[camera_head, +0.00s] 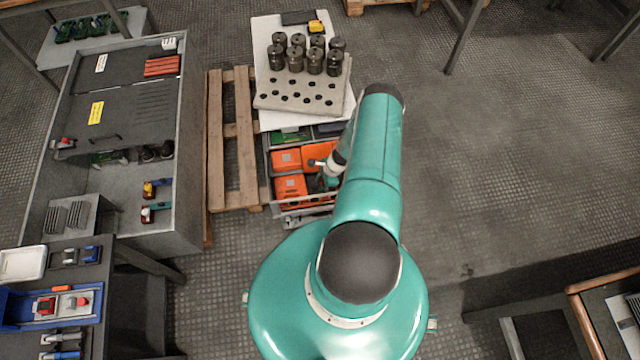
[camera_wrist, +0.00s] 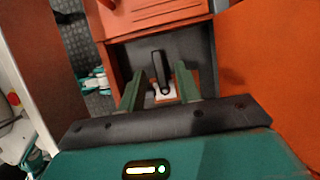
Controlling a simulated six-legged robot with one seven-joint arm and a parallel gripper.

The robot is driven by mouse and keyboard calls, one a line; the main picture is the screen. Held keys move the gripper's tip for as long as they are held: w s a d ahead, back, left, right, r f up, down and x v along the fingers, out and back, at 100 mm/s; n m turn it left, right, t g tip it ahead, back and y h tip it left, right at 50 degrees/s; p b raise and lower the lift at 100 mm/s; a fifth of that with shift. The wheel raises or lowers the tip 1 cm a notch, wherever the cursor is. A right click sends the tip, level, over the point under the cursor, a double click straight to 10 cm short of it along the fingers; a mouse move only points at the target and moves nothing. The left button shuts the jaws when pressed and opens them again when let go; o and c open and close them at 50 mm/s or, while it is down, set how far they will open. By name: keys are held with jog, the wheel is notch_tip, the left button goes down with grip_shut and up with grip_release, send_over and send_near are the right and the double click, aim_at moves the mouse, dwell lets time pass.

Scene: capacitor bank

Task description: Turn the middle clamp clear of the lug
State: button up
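In the wrist view a dark, upright lever-like piece (camera_wrist: 160,68), likely the middle clamp, stands in a dark recess between orange blocks. A small white patch (camera_wrist: 181,92) shows at its foot; I cannot tell whether this is the lug. My gripper (camera_wrist: 161,75) is open, with one green finger on each side of the dark piece and visible gaps between. I cannot tell how deep the fingers reach. In the head view my gripper (camera_head: 327,180) is down among the orange blocks (camera_head: 290,186), and my arm hides part of them; the clamp is not discernible there.
An orange wall fills the right of the wrist view, close to my gripper. In the head view a perforated plate (camera_head: 290,98) with several dark cylinders (camera_head: 296,60) lies behind the crate (camera_head: 280,204). A wooden pallet (camera_head: 232,150) and grey cabinet (camera_head: 185,190) stand left.

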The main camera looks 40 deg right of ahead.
jog(key=shift+w+a+f, duration=0.1)
jog(key=shift+f, duration=0.2)
grip_shut()
